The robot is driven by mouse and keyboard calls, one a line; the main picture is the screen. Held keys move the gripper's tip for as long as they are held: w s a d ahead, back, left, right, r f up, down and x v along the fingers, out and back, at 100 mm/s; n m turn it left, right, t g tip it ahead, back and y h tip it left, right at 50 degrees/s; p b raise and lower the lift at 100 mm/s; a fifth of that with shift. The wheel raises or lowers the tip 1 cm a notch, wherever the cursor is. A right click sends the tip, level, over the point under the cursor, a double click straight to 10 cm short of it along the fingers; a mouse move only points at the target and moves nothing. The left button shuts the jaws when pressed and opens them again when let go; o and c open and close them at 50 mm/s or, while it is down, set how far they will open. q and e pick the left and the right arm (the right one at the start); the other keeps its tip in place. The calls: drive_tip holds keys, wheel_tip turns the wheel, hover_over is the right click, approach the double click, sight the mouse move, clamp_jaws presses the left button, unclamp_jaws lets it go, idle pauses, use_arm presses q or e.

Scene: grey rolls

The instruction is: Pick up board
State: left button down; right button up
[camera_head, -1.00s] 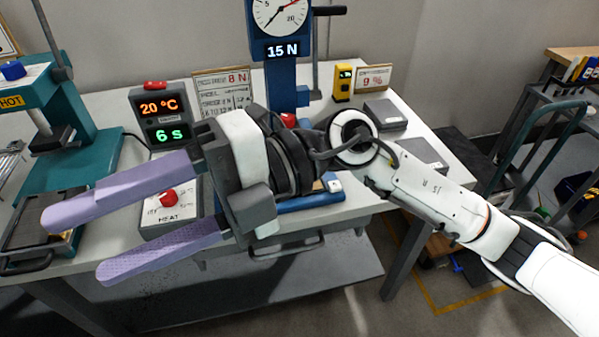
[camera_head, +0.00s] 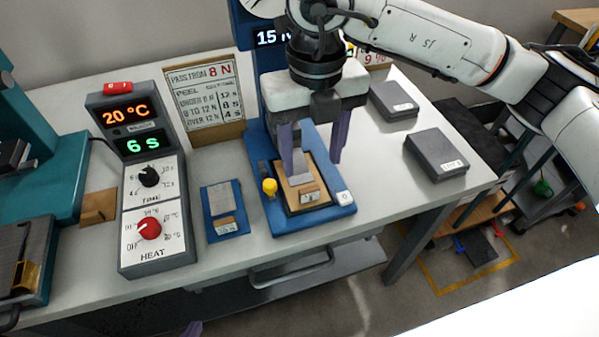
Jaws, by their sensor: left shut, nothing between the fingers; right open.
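A tan board (camera_head: 318,178) with a grey strip and a small label lies on the blue base (camera_head: 285,222) of the force gauge stand. My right gripper (camera_head: 312,167) points down over this board. Its two purple fingers are apart, one near the board's left side and one near its right side. I cannot tell whether they touch it. A fingertip of my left gripper (camera_head: 192,329) shows at the bottom edge; the rest of that gripper is out of view. A small blue holder (camera_head: 211,228) with a grey plate lies left of the stand.
A heat control box (camera_head: 133,255) reading 20 °C and 6 s stands at the left. A teal press (camera_head: 60,185) is at the far left. A sign (camera_head: 170,95) stands behind. Two dark grey blocks (camera_head: 436,155) lie on the right.

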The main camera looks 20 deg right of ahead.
sight(310, 190)
drive_tip(key=f, duration=0.4)
drive_tip(key=f+p, duration=0.1)
drive_tip(key=f, duration=0.2)
drive_tip(key=shift+s+a, duration=0.1)
drive_tip(key=shift+s, duration=0.2)
drive_tip(key=shift+w+f, duration=0.1)
drive_tip(key=shift+f, duration=0.35)
drive_tip(key=c, duration=1.3)
